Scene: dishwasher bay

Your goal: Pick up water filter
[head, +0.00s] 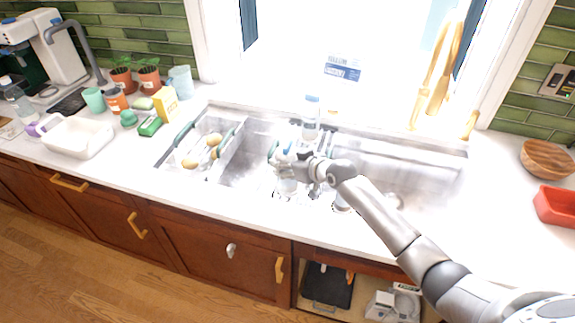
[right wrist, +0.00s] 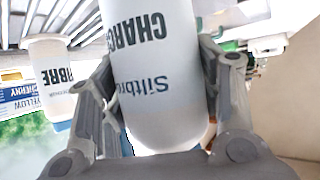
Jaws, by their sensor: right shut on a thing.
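My right gripper (head: 283,160) is over the sink, with its arm coming in from the lower right. In the right wrist view its two fingers (right wrist: 160,75) are shut on the sides of a white cylinder, the water filter (right wrist: 155,45). The filter's dark printing reads upside down there, with "CHARC" and "Siltbr" legible. In the head view the gripper hides much of the filter. My left gripper is not in view.
A rack with brown items (head: 207,148) sits in the sink's left part. A gold faucet (head: 435,80) rises at the back right. A white tub (head: 78,137) stands on the left counter, a red container (head: 556,205) at right. Another white printed container (right wrist: 48,75) shows in the wrist view.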

